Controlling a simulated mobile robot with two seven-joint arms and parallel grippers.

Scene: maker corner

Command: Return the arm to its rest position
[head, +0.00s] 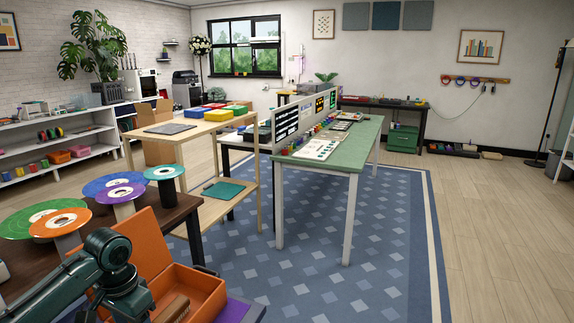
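My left arm (88,268) comes in from the lower left, dark green and bent, over the dark brown table (170,212). Its lower end passes in front of an open orange box (200,284), and its fingertips do not show clearly. The box lies at the table's near right corner with its lid raised, and a brown brush-like thing (174,308) lies inside it. I cannot tell whether the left gripper touches anything. My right arm and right gripper are out of view.
Several coloured discs on stands (120,194) fill the table behind the arm. A light wooden shelf table (184,130) and a green-topped workbench (345,142) stand ahead. A blue patterned rug (310,270) and the wooden floor (490,230) at right are clear.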

